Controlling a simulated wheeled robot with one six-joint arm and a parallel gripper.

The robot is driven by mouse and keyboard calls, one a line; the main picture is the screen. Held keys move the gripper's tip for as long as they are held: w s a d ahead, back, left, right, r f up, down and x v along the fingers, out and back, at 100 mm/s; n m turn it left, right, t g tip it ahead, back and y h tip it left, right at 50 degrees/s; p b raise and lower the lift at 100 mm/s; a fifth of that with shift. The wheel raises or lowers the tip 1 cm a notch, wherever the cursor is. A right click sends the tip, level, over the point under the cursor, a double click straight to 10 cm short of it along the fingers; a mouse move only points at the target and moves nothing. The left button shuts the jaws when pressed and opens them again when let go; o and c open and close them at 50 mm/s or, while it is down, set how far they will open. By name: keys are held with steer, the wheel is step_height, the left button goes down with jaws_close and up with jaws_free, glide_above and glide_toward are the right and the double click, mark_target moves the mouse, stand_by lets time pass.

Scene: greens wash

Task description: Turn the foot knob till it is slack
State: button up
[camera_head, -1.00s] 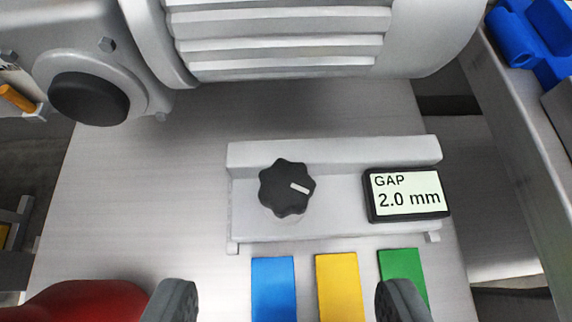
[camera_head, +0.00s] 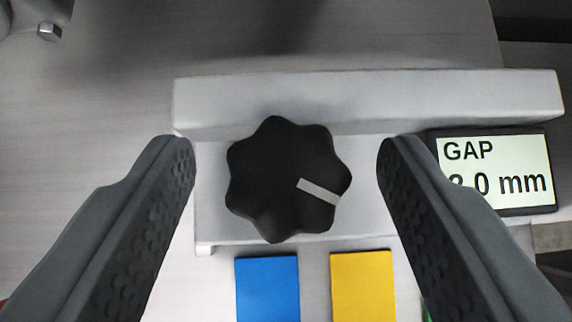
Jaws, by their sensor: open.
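The foot knob (camera_head: 265,180) is black and lobed, with a white pointer mark aimed right and slightly down. It sits on a pale grey bracket (camera_head: 370,100) in the middle of the view. My gripper (camera_head: 287,150) is open, with one finger on each side of the knob and a gap on both sides. The gap display (camera_head: 495,170) at the right reads 2.0 mm; my right finger covers part of its first digit.
A blue patch (camera_head: 267,288) and a yellow patch (camera_head: 362,287) lie below the bracket. A green one is mostly hidden behind my right finger. A bolt head (camera_head: 48,30) on the machine shows at the top left. Bare metal plate (camera_head: 90,110) lies left of the bracket.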

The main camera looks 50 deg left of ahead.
mark_target(264, 210)
steer(key=c, duration=1)
steer(key=shift+s+a+m+t+h, duration=0.15)
steer(key=shift+m+t+h, duration=0.45)
steer(key=shift+m+h, duration=0.75)
steer(key=shift+a+m+t+h, duration=0.15)
steer(key=shift+m+t+h, duration=0.55)
steer(key=shift+m, duration=1.15)
steer(key=o, duration=1)
step_height(264, 210, up, 10)
